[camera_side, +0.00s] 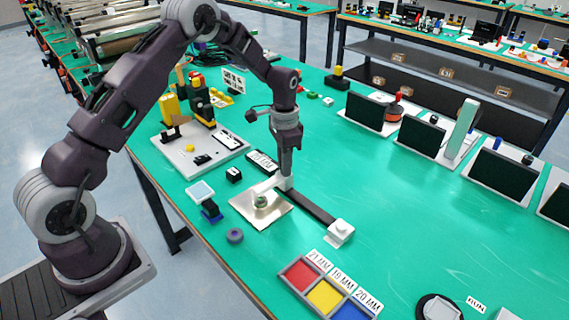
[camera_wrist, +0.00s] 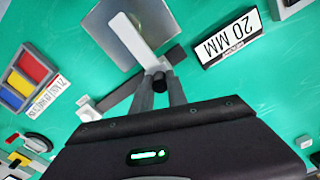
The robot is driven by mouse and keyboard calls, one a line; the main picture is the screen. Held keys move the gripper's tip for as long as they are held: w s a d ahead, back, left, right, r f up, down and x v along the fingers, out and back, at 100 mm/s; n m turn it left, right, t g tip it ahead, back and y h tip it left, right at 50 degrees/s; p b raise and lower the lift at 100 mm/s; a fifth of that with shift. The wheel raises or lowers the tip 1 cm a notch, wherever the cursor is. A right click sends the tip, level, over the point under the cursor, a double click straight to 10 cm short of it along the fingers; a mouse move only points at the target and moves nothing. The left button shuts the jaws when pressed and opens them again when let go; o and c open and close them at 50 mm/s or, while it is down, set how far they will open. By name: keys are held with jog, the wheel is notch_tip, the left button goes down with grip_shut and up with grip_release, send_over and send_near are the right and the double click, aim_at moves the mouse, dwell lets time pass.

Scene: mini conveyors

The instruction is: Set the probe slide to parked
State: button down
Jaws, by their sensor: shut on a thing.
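The probe slide (camera_side: 285,183) is a white carriage on a dark rail (camera_side: 314,208). Its white arm (camera_side: 264,189) reaches over a metal plate (camera_side: 270,214), with a small round greenish thing under its end. In the wrist view the white arm (camera_wrist: 132,34) extends over the plate (camera_wrist: 150,12), and a black knob (camera_wrist: 158,82) stands at the arm's near end. My gripper (camera_side: 286,173) points down at the carriage; in the wrist view its fingers (camera_wrist: 159,88) are shut on the knob. A white block (camera_side: 341,231) sits at the rail's near right end.
A black "20 MM" display (camera_wrist: 228,38) stands close to the rail's far end. A red, yellow and blue tray (camera_side: 325,292) with size labels lies at the front.

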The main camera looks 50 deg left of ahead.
dwell(0.3)
jog(key=d, duration=1.3)
jog(key=shift+d+r, duration=0.1)
jog(key=shift+d, duration=0.25)
jog(key=c, duration=1.5)
grip_release()
jog(key=shift+d, duration=0.1)
jog(key=shift+c, duration=0.2)
jog(key=shift+o, duration=1.1)
